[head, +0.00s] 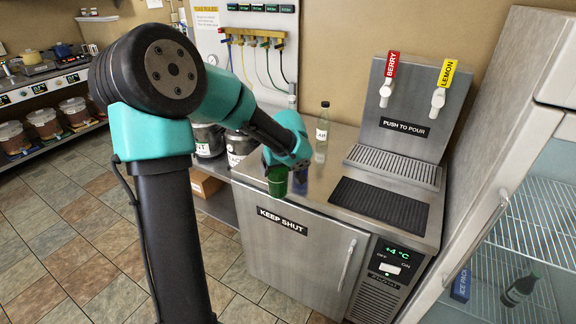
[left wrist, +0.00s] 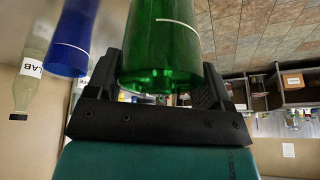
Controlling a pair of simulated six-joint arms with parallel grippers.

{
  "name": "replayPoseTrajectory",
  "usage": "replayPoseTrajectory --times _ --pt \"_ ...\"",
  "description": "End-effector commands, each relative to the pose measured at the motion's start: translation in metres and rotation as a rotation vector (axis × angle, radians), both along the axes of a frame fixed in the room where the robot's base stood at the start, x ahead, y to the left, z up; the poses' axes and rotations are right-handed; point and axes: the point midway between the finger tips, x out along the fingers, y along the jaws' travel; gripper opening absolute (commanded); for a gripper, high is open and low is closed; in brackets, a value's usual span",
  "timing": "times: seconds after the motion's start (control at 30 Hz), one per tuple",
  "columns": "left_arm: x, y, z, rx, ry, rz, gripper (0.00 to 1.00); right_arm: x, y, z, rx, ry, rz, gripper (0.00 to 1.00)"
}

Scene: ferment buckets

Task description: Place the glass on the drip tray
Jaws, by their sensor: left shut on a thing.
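A green glass (head: 277,182) is in my left gripper (head: 280,166), over the left front part of the steel counter. In the left wrist view the green glass (left wrist: 163,45) fills the space between the two dark fingers, which are shut on it. I cannot tell whether its base touches the counter. A blue glass (head: 300,184) stands just to the right, partly hidden by the gripper; it also shows in the left wrist view (left wrist: 70,40). The slotted metal drip tray (head: 395,166) under the taps is bare. My right gripper is not in view.
A black ribbed mat (head: 380,205) lies in front of the drip tray. A labelled bottle (head: 322,122) stands at the back of the counter. BERRY (head: 386,92) and LEMON (head: 438,101) taps overhang the tray.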

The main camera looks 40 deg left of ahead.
Motion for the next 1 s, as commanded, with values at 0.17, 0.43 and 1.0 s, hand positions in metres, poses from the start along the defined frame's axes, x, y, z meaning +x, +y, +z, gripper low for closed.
replayPoseTrajectory --times 0.17,0.43,1.0 --pt "0.0 0.0 0.0 0.0 0.0 -0.002 0.3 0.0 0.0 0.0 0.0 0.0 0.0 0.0" --pt "0.015 0.015 -0.002 0.001 0.0 -0.002 0.3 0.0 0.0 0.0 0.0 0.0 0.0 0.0" --pt "0.092 0.1 -0.013 0.0 -0.002 -0.002 0.3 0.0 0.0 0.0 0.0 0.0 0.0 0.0"
